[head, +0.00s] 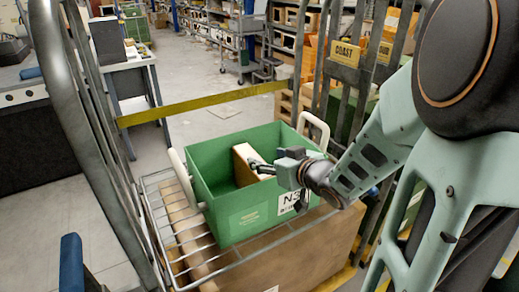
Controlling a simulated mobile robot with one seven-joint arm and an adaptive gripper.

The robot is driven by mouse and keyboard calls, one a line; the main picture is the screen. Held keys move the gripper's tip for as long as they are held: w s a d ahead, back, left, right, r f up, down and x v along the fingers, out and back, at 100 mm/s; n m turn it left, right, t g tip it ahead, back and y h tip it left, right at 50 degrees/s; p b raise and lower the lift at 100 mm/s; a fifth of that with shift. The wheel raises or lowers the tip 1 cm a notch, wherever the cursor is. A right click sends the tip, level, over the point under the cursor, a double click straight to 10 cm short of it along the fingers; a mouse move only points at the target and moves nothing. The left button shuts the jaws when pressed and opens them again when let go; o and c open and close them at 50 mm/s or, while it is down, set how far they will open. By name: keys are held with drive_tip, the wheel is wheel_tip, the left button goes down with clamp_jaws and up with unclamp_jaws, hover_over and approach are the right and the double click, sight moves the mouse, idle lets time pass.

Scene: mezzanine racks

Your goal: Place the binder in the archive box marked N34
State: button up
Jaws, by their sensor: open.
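The archive box (240,222) is a green open-topped bin with white handles, standing on a wire rack. Its white label (287,202) reads "N3", and the rest is covered by my gripper. A binder (243,168) with a pale edge and brown side stands tilted inside the box, near its middle. My gripper (257,167) reaches in from the right over the box's near right wall. Its fingers are open at the binder's upper right end. I cannot tell whether they touch it.
Metal cage uprights (92,140) rise at the left and right. A yellow bar (200,103) crosses behind the box. A brown carton (290,258) is under the rack. Shelves and tables stand farther back.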

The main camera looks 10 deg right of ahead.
drive_tip(key=shift+p+v, duration=0.35)
drive_tip(key=shift+v, duration=1.2)
